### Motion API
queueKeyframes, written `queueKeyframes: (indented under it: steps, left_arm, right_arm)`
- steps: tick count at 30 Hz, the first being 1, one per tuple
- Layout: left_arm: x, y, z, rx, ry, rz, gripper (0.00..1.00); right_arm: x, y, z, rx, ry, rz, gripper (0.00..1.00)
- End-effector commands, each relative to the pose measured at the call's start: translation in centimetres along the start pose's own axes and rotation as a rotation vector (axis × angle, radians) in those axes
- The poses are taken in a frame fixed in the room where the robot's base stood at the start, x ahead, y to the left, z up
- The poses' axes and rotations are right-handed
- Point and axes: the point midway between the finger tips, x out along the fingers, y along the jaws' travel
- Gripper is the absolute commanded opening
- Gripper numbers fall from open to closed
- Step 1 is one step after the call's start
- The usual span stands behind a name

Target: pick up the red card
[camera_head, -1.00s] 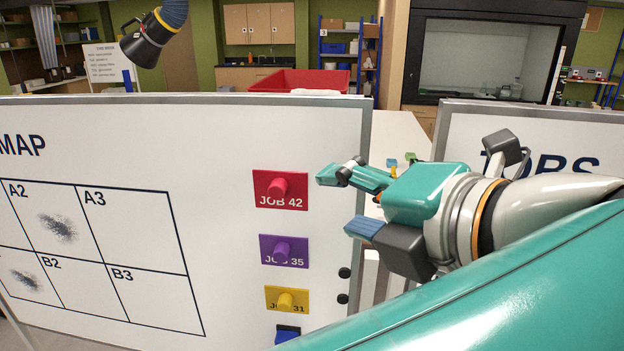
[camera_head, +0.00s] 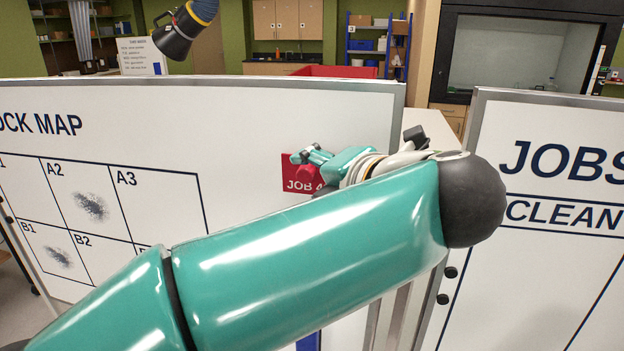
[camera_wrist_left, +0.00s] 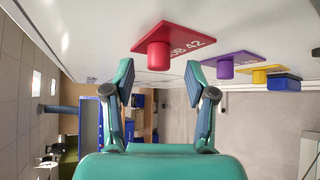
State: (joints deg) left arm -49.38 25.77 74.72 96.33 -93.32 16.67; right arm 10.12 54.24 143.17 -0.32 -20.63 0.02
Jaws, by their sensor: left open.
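The red card (camera_head: 291,180), marked "JOB 42" and with a red knob, is on the white map board (camera_head: 250,120). My left gripper (camera_head: 305,160) is at the card and hides its right part in the head view. In the left wrist view the red card (camera_wrist_left: 182,40) is upper centre, with its knob (camera_wrist_left: 159,55) toward me. My left gripper (camera_wrist_left: 160,75) is open there, its two fingers apart on either side below the knob. The knob appears just beyond the fingertips; contact cannot be told. My right gripper is not in view.
The purple card (camera_wrist_left: 232,62), yellow card (camera_wrist_left: 266,73) and blue block (camera_wrist_left: 284,82) line up beside the red card in the wrist view; my arm hides them in the head view. A second board marked "JOBS" (camera_head: 540,240) stands at the right.

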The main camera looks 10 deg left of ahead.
Motion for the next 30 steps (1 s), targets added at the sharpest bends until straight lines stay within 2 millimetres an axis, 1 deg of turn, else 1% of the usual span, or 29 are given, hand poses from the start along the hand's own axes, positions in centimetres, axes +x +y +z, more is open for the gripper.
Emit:
queueKeyframes:
  steps: [1, 4, 7, 12, 13, 20, 21, 23, 30]
  left_arm:
    - [0.9, -0.1, -0.1, -0.002, 0.002, 0.000, 0.56]
    - [1.8, 0.0, -0.1, -0.001, 0.001, 0.001, 0.56]
    - [2.2, 0.0, 0.0, 0.000, -0.001, 0.001, 0.56]
    - [2.1, 0.1, 0.0, 0.000, -0.001, 0.000, 0.56]
    - [2.1, 0.1, 0.0, 0.000, -0.001, 0.000, 0.54]
    - [2.1, 0.0, 0.0, 0.000, -0.001, 0.000, 0.16]
    - [2.1, 0.0, 0.0, 0.000, -0.001, 0.000, 0.09]
    - [2.1, 0.0, 0.0, 0.001, -0.001, 0.000, 0.00]
    - [2.1, 0.0, 0.0, 0.001, -0.002, 0.000, 0.00]
  right_arm:
    - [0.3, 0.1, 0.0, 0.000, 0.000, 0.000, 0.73]
    - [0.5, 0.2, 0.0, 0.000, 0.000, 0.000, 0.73]
    - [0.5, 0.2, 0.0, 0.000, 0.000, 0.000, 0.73]
    - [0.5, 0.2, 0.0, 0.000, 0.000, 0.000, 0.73]
    - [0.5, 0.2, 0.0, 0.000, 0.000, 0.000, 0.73]
    - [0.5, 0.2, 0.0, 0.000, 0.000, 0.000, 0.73]
    - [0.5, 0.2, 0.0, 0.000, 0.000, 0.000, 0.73]
    - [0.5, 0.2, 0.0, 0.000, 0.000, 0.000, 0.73]
    - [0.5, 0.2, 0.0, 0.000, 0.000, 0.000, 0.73]
